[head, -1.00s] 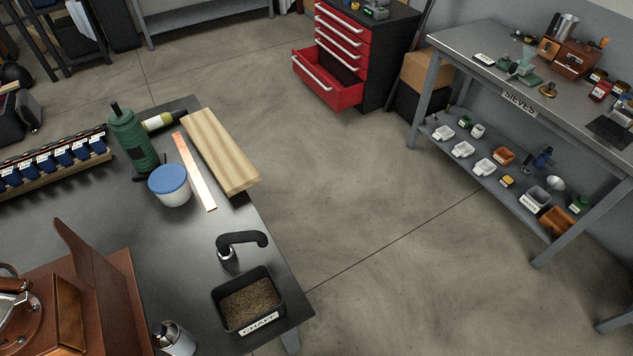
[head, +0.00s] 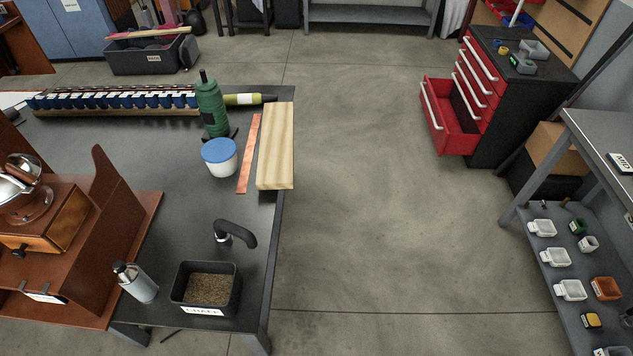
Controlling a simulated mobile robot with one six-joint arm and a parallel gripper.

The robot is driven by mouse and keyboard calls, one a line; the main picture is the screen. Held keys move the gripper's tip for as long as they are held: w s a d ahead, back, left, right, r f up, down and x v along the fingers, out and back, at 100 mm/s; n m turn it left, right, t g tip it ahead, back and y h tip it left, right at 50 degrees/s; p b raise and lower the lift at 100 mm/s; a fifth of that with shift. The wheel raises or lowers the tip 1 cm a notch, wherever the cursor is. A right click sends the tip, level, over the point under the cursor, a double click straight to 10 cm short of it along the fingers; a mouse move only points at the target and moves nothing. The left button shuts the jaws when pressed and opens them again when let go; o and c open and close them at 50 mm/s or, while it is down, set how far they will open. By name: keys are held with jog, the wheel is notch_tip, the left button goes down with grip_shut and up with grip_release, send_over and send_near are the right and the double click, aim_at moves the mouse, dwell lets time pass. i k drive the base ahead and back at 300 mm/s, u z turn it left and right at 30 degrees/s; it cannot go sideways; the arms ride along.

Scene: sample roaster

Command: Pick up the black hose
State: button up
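The black hose (head: 238,232) is a short, bent black tube on the dark workbench (head: 160,215), near its right edge. One end, at the left, has a greyish metal fitting; the tube curves to the right and down. It lies just behind the black chaff bin (head: 207,289), apart from it. My gripper is not in view.
A steel flask (head: 136,283) stands left of the bin. Behind the hose are a white tub with blue lid (head: 220,157), a copper strip (head: 249,154), a wooden board (head: 276,146) and a green bottle (head: 211,106). The floor (head: 370,220) right of the bench is clear.

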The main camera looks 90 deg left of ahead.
aim_at(224, 229)
jog(key=u, duration=0.75)
jog(key=k, duration=0.1)
jog(key=u, duration=3.3)
jog(key=i, duration=1)
jog(key=u, duration=0.05)
